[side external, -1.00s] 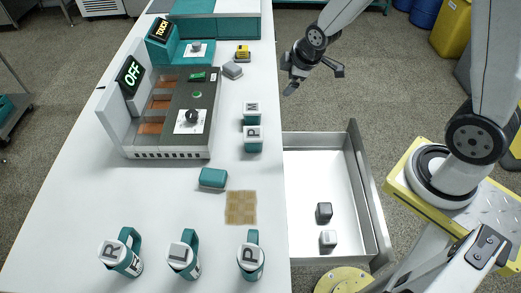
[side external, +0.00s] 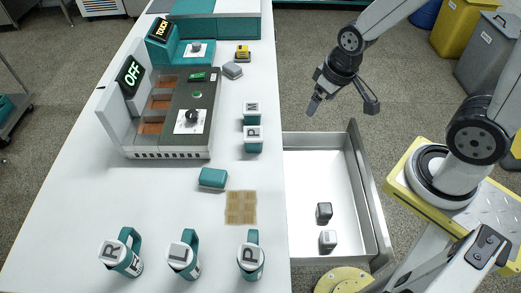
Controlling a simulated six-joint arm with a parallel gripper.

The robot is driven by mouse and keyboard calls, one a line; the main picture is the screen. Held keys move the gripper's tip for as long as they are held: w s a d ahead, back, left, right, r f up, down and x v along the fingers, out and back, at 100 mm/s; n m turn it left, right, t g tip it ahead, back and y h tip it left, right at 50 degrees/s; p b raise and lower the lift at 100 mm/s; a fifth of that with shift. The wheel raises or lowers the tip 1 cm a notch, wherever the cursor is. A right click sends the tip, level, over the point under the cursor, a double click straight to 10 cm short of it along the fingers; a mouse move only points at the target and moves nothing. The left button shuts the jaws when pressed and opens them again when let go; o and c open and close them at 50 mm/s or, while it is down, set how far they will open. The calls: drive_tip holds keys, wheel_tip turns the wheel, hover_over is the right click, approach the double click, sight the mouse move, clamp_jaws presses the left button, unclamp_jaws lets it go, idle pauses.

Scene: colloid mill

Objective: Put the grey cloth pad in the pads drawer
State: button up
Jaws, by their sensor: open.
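A small grey block-shaped pad (side external: 232,70), which looks like the grey cloth pad, lies on the white table near its far right edge. An open drawer (side external: 305,165) sticks out from the table's right side. Inside it are a dark grey block (side external: 324,212) and a light grey block (side external: 328,240) near the front end of the picture; I cannot tell what they are. My gripper (side external: 342,103) is open and empty, with its fingers spread wide. It appears in the air above the far end of the drawer, right of the table and apart from the pad.
A yellow and black item (side external: 243,51) sits just behind the pad. The mill with its OFF display (side external: 131,75) stands left. Lettered canisters (side external: 252,139), lettered mugs (side external: 251,255), a teal block (side external: 213,178) and a tan mat (side external: 241,207) occupy the table.

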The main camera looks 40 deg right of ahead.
drive_tip(key=w+d+f+n+t, duration=0.2)
drive_tip(key=w+d+n+t, duration=0.1)
drive_tip(key=w+n, duration=0.8)
drive_tip(key=n+t, duration=0.5)
drive_tip(key=n, duration=0.9)
approach(237, 71)
drive_tip(key=n, duration=0.3)
drive_tip(key=w+f+n+t, duration=0.1)
drive_tip(key=n, duration=0.2)
drive_tip(key=f+n+t, duration=0.1)
drive_tip(key=n, duration=0.1)
drive_tip(key=shift+w+a+f+n, duration=0.15)
drive_tip(key=shift+w+a+n, duration=0.1)
drive_tip(key=shift+n, duration=0.15)
drive_tip(key=shift+w+d+f+n+t, duration=0.15)
drive_tip(key=shift+f+n+t, duration=0.15)
drive_tip(key=shift+n, duration=0.25)
drive_tip(key=shift+w+d+f+n+t, duration=0.2)
drive_tip(key=shift+f+n, duration=0.2)
drive_tip(key=shift+n, duration=0.15)
drive_tip(key=shift+x, duration=1.25)
drive_tip(key=shift+w+f, duration=0.1)
drive_tip(key=shift+w, duration=0.1)
